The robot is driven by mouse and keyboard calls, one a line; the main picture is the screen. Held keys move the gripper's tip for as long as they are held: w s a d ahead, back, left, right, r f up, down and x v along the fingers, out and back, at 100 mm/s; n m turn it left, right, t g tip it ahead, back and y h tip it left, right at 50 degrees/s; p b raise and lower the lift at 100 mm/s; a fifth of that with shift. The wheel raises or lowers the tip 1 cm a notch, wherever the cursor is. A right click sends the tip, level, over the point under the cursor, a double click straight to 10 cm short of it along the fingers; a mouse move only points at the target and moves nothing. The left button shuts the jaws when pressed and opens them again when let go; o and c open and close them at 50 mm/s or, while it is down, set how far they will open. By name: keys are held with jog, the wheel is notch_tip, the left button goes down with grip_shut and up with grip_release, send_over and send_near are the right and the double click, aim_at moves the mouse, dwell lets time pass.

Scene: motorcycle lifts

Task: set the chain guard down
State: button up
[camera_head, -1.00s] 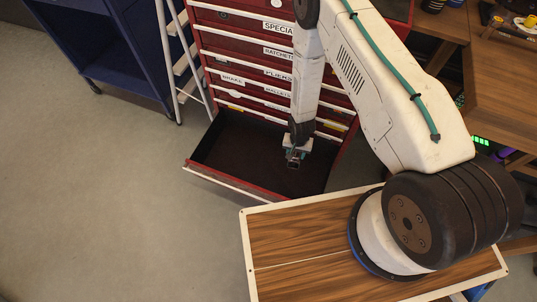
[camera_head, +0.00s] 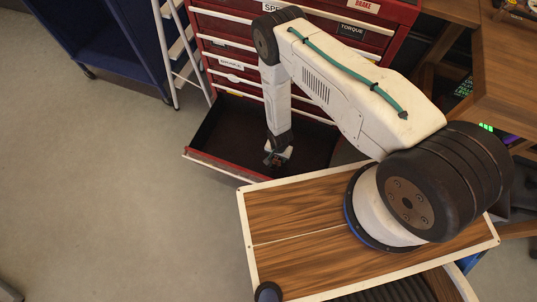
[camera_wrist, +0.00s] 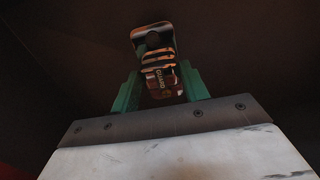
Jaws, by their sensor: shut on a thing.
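The chain guard (camera_wrist: 154,42) is a small rounded piece with orange, dark and pale bands and a label reading "GUARD". In the wrist view it sits between the green fingers of my gripper (camera_wrist: 160,85), which is shut on it. In the head view my gripper (camera_head: 275,158) points down inside the open bottom drawer (camera_head: 218,133) of the red tool chest. The guard is too small to make out clearly there. Behind the guard the wrist view shows only dark surface, so I cannot tell whether the guard touches the drawer floor.
The dark drawer looks empty around my gripper. Its red front edge (camera_head: 214,167) lies close to it. A white ladder (camera_head: 180,60) and a blue cart (camera_head: 85,45) stand left of the chest. A wooden workbench (camera_head: 505,85) is at the right.

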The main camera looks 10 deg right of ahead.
jog(key=w+a, duration=0.2)
jog(key=shift+w+a+f, duration=0.15)
jog(key=shift+w+a, duration=0.2)
jog(key=shift+a, duration=0.05)
jog(key=f, duration=0.2)
jog(key=shift+w+a+f, duration=0.25)
jog(key=shift+a+f, duration=0.05)
jog(key=shift+a, duration=0.05)
jog(key=shift+w+f, duration=0.1)
jog(key=shift+f, duration=0.4)
jog(key=o, duration=1.1)
jog(key=shift+f, duration=0.15)
jog(key=shift+c, duration=0.2)
notch_tip(320, 180, up, 12)
